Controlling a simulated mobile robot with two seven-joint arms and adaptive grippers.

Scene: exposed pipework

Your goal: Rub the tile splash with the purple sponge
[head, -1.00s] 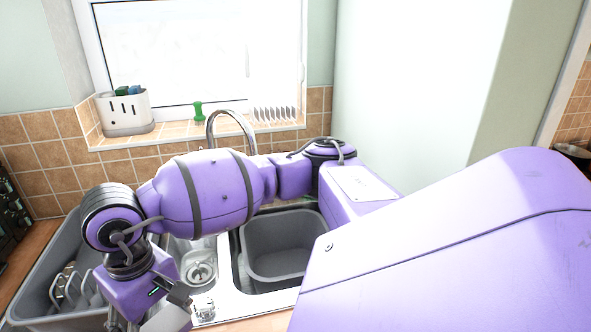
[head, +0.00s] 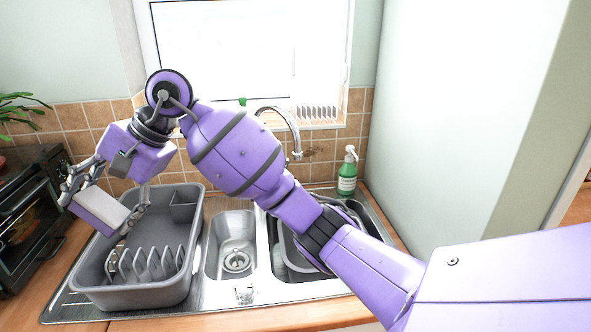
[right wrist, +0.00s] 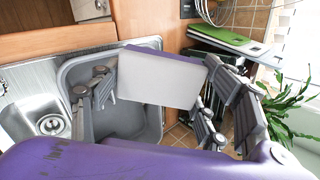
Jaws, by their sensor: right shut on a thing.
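The sponge (head: 98,207) is a flat block with a pale whitish face. In the right wrist view the sponge (right wrist: 158,80) also shows a purple layer along its top edge. My right gripper (head: 106,203) is shut on it, holding it above the left part of the grey dish rack, apart from the wall. The brown tile splash (head: 72,118) runs along the wall behind the sink. A darker brown smear (head: 318,152) shows on the tiles right of the tap. My left gripper is not in view.
The grey dish rack (head: 190,262) stands left of the sink bowl (head: 236,258). The curved tap (head: 292,125) and a green soap bottle (head: 347,178) stand near the tiles. A dark oven (head: 28,215) and a plant (head: 18,108) are at far left.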

